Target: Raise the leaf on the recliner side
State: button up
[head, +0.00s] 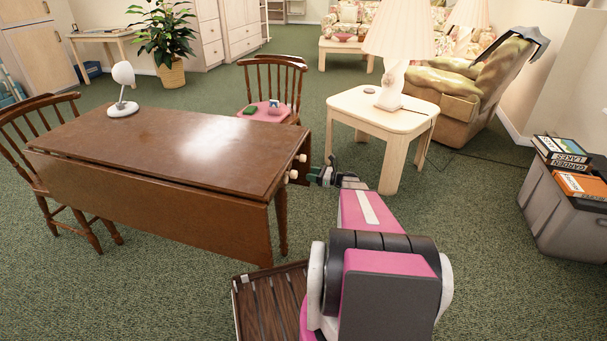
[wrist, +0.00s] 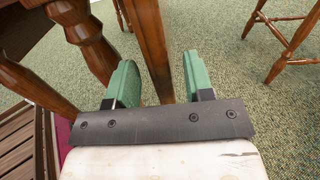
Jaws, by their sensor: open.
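The brown drop-leaf table (head: 165,135) stands at the left in the head view. One leaf (head: 150,208) hangs down along its near long side. The far long edge is hidden, so I cannot tell whether a leaf hangs there. Two pale knobs (head: 292,174) stick out at the table's right end. My gripper (head: 325,173) is just right of these knobs, low beside that end. In the wrist view its green fingers (wrist: 158,75) are apart and empty. A straight brown table part (wrist: 150,45) shows beyond the gap between them; contact cannot be told.
A recliner (head: 470,90) stands at the back right, behind a pale side table (head: 383,112) with a lamp (head: 393,80). Chairs (head: 270,80) stand at the table's far side and left end. A grey bin (head: 560,205) with books is at right. A white lamp (head: 123,90) stands on the tabletop.

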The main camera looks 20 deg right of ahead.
aim_at(304, 173)
jog(key=shift+x, duration=2.05)
grip_shut()
jog(key=shift+w+d, duration=0.1)
